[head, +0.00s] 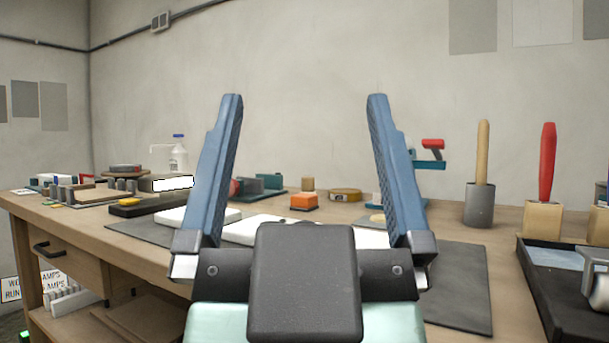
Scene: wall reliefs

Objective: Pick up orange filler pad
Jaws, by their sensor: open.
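The orange filler pad (304,202) is a small orange block with a darker base, standing on the wooden workbench (465,223) towards the back. It shows between my gripper's fingers, a little above the dark wrist block. My gripper (304,97) is open, its two blue fingers pointing up and spread wide, with nothing between them. The pad lies beyond the gripper, apart from it. White slabs (257,229) lie on a dark mat in front of the pad, partly hidden by my gripper.
A tan block (307,184) and a round tin (345,195) stand near the pad. A grey holder (479,205) with a wooden handle, a red-handled tool (547,162) and a black tray (545,290) are at right. A white bottle (179,157) and clutter stand at left.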

